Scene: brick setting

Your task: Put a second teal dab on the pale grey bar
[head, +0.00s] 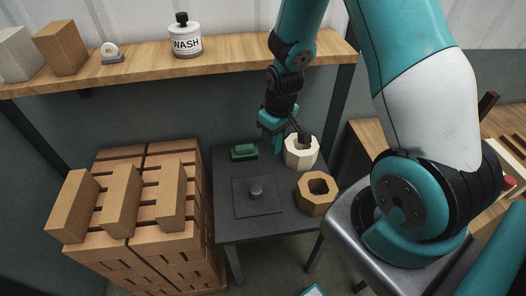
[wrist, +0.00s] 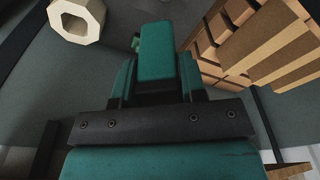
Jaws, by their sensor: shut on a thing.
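My gripper (head: 272,128), teal and dark, hangs low over the back of the dark grey table, between a green block (head: 243,152) and a cream octagonal ring (head: 301,151). In the wrist view my gripper (wrist: 157,60) is shut; what it holds is mostly hidden. A dark, thin shape shows at the ring's opening in the head view; I cannot tell what it is. A small grey round piece (head: 255,190) stands on a dark square plate (head: 241,208) on the table. I cannot pick out the pale grey bar or any teal dab with certainty.
Stacked bricks (head: 150,235) stand close on the left. A wooden shelf (head: 140,72) above bears a WASH bottle (head: 186,40), a tape dispenser (head: 112,54), and brown and pale grey blocks (head: 16,54).

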